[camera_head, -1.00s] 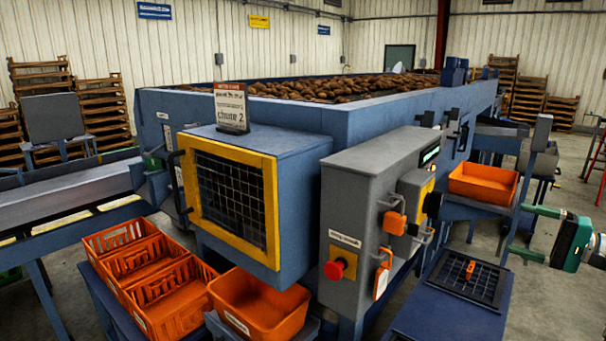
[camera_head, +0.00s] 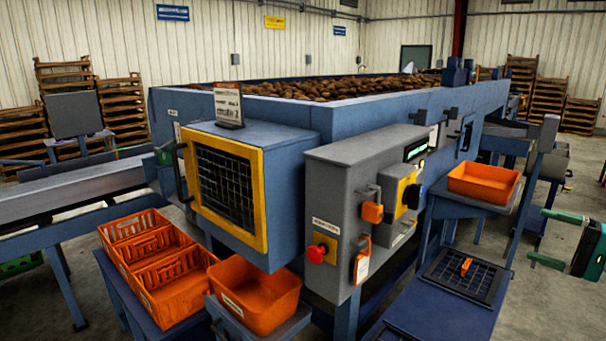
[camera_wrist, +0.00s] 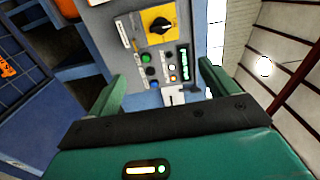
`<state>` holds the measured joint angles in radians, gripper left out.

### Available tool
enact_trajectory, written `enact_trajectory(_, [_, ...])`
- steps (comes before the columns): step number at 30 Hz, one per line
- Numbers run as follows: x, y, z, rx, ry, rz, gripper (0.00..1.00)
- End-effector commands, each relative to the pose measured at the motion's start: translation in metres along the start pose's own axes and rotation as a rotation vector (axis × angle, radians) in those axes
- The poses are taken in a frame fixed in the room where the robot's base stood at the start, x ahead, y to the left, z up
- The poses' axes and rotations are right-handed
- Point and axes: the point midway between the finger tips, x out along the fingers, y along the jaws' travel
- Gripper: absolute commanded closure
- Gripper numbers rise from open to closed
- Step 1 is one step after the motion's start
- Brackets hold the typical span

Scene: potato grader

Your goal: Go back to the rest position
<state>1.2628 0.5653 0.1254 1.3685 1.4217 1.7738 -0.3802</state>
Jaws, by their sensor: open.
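My gripper (camera_head: 556,237) is at the right edge of the head view, with two green fingers spread apart and nothing between them. In the wrist view my gripper (camera_wrist: 160,92) shows both fingers wide apart, with the control panel (camera_wrist: 145,40) of the grader beyond them. That panel carries a black rotary knob on a yellow plate (camera_wrist: 160,24) and several small buttons. In the head view the grey control cabinet (camera_head: 333,190) stands left of my gripper, well apart from it. Its red stop button (camera_head: 316,254) and orange padlock-like parts (camera_head: 371,212) are on its faces.
An orange bin (camera_head: 483,182) sits on a blue stand left of my gripper. A black grid with an orange item (camera_head: 465,267) lies on the low blue table. Orange crates (camera_head: 150,250) and another orange bin (camera_head: 253,292) stand at the front left. Open floor shows at the right.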

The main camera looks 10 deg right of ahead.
Motion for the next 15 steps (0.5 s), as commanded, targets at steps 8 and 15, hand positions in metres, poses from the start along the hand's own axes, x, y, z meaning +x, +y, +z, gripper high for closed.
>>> enact_trajectory(8, [0.051,-0.002,0.023,0.019,-0.055,0.104,0.15])
enact_trajectory(15, [0.117,0.002,0.07,0.035,-0.133,0.279,0.15])
